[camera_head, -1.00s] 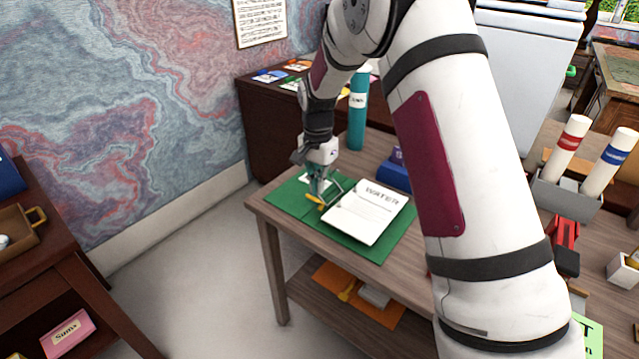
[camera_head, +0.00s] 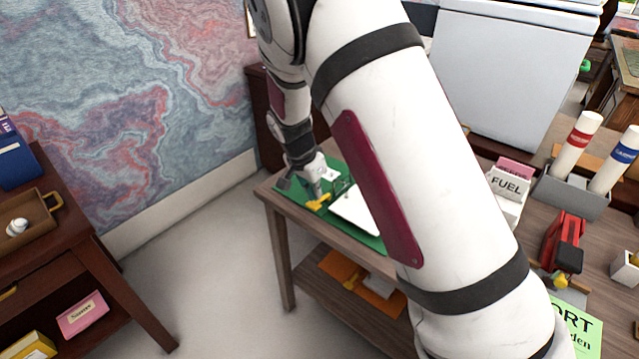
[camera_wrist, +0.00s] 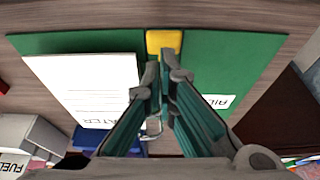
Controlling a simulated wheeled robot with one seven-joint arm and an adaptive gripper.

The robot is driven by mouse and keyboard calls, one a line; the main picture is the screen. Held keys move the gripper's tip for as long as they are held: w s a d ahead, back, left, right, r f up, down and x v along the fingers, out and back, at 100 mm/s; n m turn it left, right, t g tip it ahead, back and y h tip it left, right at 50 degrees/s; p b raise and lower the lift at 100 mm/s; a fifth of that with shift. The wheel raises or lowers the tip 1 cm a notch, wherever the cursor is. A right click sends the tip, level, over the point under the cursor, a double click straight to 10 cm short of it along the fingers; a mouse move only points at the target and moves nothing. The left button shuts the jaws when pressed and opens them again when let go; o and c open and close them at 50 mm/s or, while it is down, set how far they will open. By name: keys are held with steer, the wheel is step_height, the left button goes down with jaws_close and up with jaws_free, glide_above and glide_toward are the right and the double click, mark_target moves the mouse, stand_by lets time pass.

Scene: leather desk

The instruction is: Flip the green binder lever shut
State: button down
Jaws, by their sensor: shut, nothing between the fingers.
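The green binder (camera_head: 289,190) lies open on a wooden desk, partly hidden by my arm in the head view; its green cover also spreads across the wrist view (camera_wrist: 235,55). A white sheet headed "WATER" (camera_wrist: 85,85) lies on one half. The yellow lever (camera_head: 318,203) is at the binder's spine, near the desk's front edge; it shows in the wrist view (camera_wrist: 164,41). My gripper (camera_head: 317,193) is shut and empty, its tips (camera_wrist: 161,68) just short of the lever in the wrist view. I cannot tell whether they touch. A metal ring (camera_wrist: 152,129) shows beside the fingers.
A white "FUEL" box (camera_head: 508,185), a red tool (camera_head: 563,240) and a grey holder with tubes (camera_head: 572,192) stand on the right. A lower shelf holds an orange folder (camera_head: 340,267). A brown side table (camera_head: 100,262) stands at left; floor lies between.

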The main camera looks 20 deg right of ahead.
steer(key=shift+d, duration=0.1)
steer(key=shift+w+d+b, duration=0.3)
steer(key=shift+w+d, duration=0.15)
steer(key=shift+d, duration=0.15)
